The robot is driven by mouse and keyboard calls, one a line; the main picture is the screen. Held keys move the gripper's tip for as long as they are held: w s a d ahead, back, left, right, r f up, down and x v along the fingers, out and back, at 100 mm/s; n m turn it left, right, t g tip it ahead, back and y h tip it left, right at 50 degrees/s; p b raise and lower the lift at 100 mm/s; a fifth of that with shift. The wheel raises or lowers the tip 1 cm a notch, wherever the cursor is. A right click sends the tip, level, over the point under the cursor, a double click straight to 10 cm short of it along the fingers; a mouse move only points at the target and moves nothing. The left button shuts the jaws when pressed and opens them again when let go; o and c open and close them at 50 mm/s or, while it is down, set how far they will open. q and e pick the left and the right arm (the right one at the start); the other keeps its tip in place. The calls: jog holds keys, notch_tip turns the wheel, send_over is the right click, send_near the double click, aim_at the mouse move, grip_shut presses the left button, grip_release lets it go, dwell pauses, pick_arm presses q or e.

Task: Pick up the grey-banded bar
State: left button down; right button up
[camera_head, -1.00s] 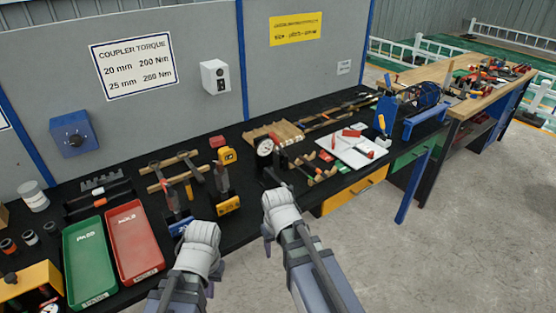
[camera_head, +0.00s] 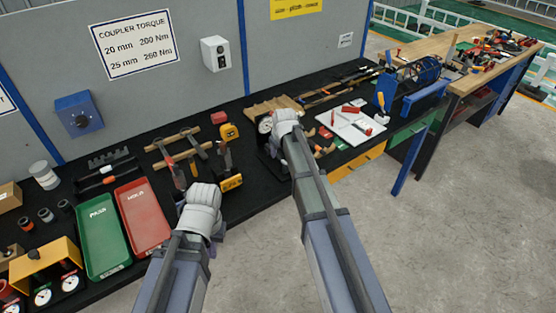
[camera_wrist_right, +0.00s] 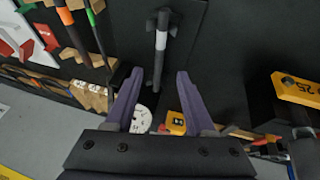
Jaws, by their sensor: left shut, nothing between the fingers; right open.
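In the right wrist view, a dark bar with a pale grey band (camera_wrist_right: 161,40) runs up the picture, beyond and between my right fingertips. My right gripper (camera_wrist_right: 159,74) is open, with one finger on each side of the bar's line; I cannot tell the depth gap. In the head view my right gripper (camera_head: 285,124) is over the bench beside the dial gauge (camera_head: 265,126), its wrist hiding the fingers and the grey-banded bar. My left gripper (camera_head: 201,206) is shut and empty over the bench's front edge, right of the red tray.
Orange-banded (camera_wrist_right: 65,16) and green-banded (camera_wrist_right: 90,17) bars lie left of the grey-banded one. Green (camera_head: 102,235) and red (camera_head: 143,217) trays, a tape measure (camera_head: 229,131) and a white board (camera_head: 350,123) crowd the bench.

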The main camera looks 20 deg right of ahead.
aim_at(278, 156)
jog(key=shift+b+x, duration=2.25)
jog(key=shift+x, duration=0.65)
jog(key=shift+w+r, duration=0.1)
jog(key=shift+w, duration=0.05)
grip_shut()
